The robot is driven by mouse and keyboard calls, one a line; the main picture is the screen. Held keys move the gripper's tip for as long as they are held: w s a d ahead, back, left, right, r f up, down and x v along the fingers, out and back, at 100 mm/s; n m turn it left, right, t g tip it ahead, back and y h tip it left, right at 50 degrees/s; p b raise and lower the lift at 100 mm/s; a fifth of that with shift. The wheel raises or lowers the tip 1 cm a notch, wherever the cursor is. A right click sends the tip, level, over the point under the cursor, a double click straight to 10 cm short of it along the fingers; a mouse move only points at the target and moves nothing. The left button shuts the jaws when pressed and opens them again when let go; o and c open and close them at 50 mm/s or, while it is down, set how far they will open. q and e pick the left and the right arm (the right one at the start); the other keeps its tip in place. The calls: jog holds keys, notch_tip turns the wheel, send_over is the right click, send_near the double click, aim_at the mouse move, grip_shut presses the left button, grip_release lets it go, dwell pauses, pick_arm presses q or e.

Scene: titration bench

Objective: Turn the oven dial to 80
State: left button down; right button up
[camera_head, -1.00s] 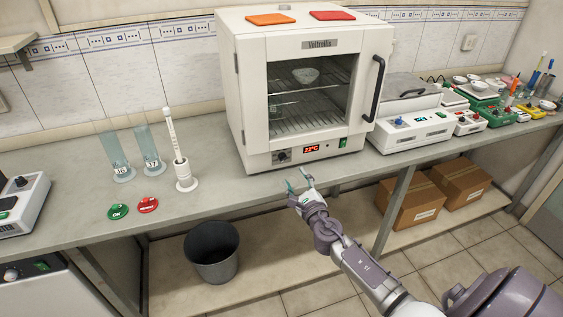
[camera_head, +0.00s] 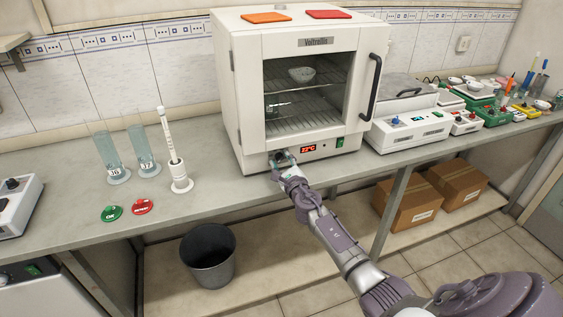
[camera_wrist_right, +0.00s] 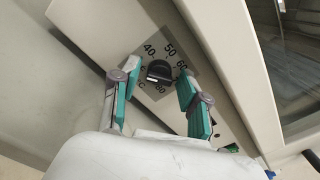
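The white oven (camera_head: 250,120) stands on the bench with its door shut. Its red display (camera_head: 308,149) appears to read 22°C. In the right wrist view the black oven dial (camera_wrist_right: 159,71) sits on a grey scale plate (camera_wrist_right: 177,48) with marks such as 40, 50, 60 and 80. My right gripper (camera_head: 283,158) is at the dial on the lower front panel and hides it in the head view. In the wrist view the right gripper's fingers (camera_wrist_right: 158,80) are open, one on each side of the dial, with gaps visible. My left gripper is not in view.
The oven's green switch (camera_head: 340,142) is right of the display. A white instrument (camera_head: 408,130) stands close to the oven's right. A bin (camera_head: 208,262) is below.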

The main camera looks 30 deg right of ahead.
grip_shut()
